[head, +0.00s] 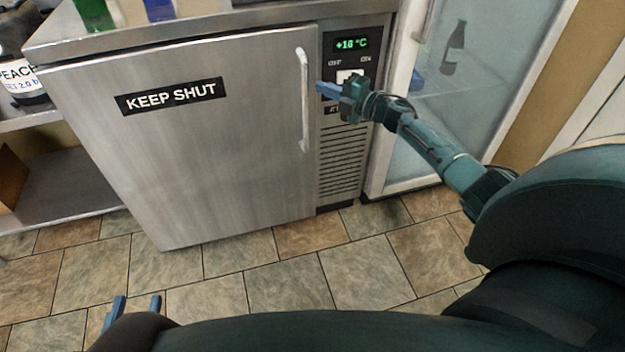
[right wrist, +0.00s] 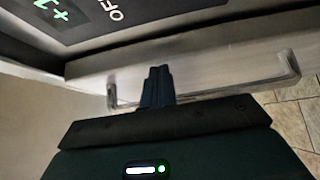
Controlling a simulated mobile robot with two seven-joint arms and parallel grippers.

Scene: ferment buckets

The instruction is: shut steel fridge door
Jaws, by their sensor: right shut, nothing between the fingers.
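The steel fridge door (head: 200,150) carries a black KEEP SHUT label (head: 172,96) and a vertical bar handle (head: 304,100) near its right edge. The door lies close to the fridge front; I cannot tell whether a small gap remains. My right gripper (head: 322,89) is shut and empty, its fingertips just right of the handle, before the control panel. In the right wrist view its fingers (right wrist: 157,85) point at the door edge, with the handle (right wrist: 291,66) beyond; contact is unclear. My left gripper (head: 136,304) is open and empty, low at the left above the floor.
A glass-fronted cabinet (head: 470,110) with a bottle stands further right. A shelf (head: 75,185) is at the left. The tiled floor (head: 280,285) before the fridge is clear.

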